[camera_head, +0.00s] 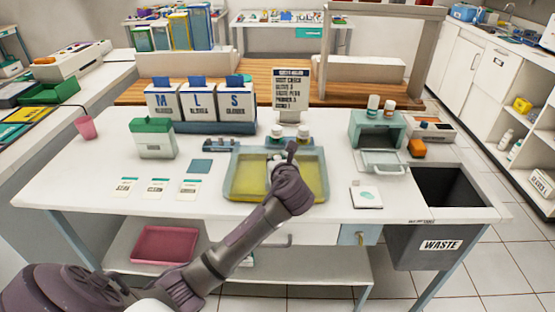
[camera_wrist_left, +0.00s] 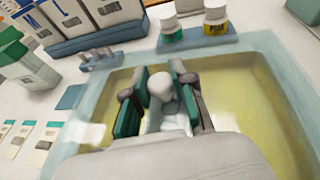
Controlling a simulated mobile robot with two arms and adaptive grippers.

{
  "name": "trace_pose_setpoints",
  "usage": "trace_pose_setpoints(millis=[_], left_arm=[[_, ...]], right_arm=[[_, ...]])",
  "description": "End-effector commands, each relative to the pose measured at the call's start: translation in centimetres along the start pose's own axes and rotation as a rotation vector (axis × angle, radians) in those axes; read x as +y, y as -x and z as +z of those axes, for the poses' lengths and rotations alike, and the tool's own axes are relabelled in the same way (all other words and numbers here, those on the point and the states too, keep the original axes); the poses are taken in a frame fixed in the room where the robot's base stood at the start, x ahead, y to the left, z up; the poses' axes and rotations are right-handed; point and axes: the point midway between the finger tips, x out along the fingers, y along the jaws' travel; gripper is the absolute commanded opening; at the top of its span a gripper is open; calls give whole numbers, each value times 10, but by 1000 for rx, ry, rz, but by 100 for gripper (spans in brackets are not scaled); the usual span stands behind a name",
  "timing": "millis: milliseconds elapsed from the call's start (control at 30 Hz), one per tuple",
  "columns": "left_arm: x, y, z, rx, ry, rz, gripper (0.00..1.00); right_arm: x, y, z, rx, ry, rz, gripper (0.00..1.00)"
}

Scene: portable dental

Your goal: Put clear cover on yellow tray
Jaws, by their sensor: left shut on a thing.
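The yellow tray (camera_head: 245,182) sits near the middle front of the white table, and its yellow inside fills much of the left wrist view (camera_wrist_left: 262,115). A pale, see-through cover (camera_wrist_left: 232,68) with a white knob (camera_wrist_left: 162,86) lies over the tray area. My left gripper (camera_head: 277,158) reaches in over the tray, and its green-padded fingers (camera_wrist_left: 158,100) are shut on the white knob. I cannot tell whether the cover touches the tray all around. The arm hides part of the tray's front in the head view. My right gripper is out of view.
Two small bottles (camera_head: 302,134) stand close behind the tray. Glove boxes (camera_head: 200,106) and a sign (camera_head: 290,92) stand further back. Label cards (camera_head: 158,188) lie left. A sterilizer box (camera_head: 376,132) and a waste bin (camera_head: 440,230) are to the right.

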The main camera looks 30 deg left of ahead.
Motion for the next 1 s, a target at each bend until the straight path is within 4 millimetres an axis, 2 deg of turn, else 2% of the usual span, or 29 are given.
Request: trace_pose_setpoints(millis=[333,367,500,867,1000], left_arm=[[0,-1,-2,-3,1,-1,0],[0,-1,-3,-2,1,-1,28],[0,-1,-3,-2,2,-1,50],[0,0,0,-3,4,-1,50],[-1,19,3,-2,2,-3,50]], right_arm=[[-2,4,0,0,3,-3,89],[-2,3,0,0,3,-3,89],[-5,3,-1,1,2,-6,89],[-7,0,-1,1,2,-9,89],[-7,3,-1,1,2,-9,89]])
